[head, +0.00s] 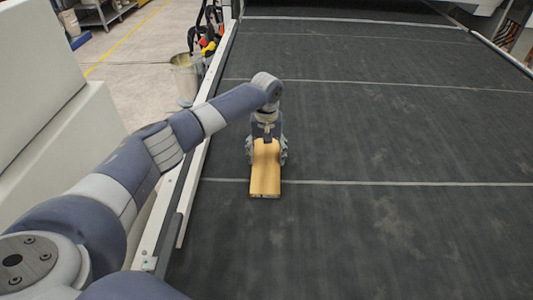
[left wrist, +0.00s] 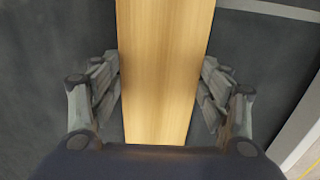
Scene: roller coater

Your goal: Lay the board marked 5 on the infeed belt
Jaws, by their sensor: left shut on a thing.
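A light wooden board (head: 265,178) is at my left gripper (head: 267,155) in the head view, over the dark infeed belt (head: 370,130). The left gripper is shut on the board, with one finger on each long side. The left wrist view shows the same board (left wrist: 163,70) between the two fingers of the gripper (left wrist: 161,90). I cannot make out a number on the board. Whether the board touches the belt or is held just above it, I cannot tell. My right gripper is in neither view.
Pale lines cross the belt. A white side rail (head: 165,215) runs along its left edge, under my left arm. A bin (head: 186,78) stands on the floor beyond the rail. The belt to the right of the board is clear.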

